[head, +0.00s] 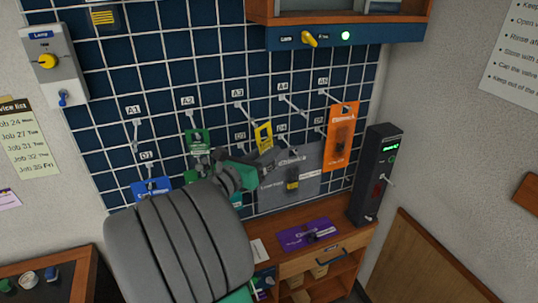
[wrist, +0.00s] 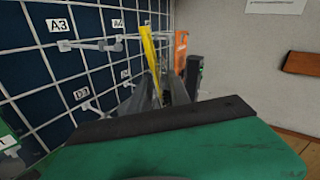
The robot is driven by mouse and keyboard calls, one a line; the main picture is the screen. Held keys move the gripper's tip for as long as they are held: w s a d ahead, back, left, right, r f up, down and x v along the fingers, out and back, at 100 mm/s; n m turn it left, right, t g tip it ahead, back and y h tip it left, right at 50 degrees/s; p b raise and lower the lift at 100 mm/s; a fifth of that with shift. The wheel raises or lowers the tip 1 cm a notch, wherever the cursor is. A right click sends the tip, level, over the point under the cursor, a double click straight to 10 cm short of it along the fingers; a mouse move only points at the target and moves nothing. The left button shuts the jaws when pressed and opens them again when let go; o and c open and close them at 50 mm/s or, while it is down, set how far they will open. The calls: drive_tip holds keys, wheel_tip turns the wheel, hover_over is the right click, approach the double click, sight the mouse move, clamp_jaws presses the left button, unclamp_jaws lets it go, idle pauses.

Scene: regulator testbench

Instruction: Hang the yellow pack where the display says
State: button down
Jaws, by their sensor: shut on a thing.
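The yellow pack (head: 263,136) is upright in front of the pegboard, below and right of the A3 label. My gripper (head: 272,157) is shut on its lower part. In the wrist view the pack (wrist: 150,50) shows nearly edge-on between the fingers (wrist: 158,88). The A3 hook (wrist: 90,45) sticks out to its left, and I cannot tell whether the pack touches any hook. A black upright unit (head: 372,175) at the right has a small green-lit display (head: 391,149); its text is too small to read.
A green pack (head: 198,141), a blue pack (head: 150,188), a grey pack (head: 272,182) and an orange pack (head: 341,138) are at the board. A purple pack (head: 309,233) lies on the wooden bench. A cabinet (head: 345,35) overhangs the board's upper right.

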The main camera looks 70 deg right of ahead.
drive_tip(key=w+d+f, duration=0.1)
drive_tip(key=w+d, duration=0.4)
idle(0.8)
idle(0.4)
drive_tip(key=c, duration=1.1)
unclamp_jaws()
drive_tip(key=shift+c, duration=0.2)
drive_tip(key=shift+f, duration=0.1)
drive_tip(key=b+v, duration=0.7)
drive_tip(key=b, duration=0.6)
drive_tip(key=shift+a+b, duration=0.3)
drive_tip(key=shift+a, duration=0.05)
drive_tip(key=shift+w, duration=0.1)
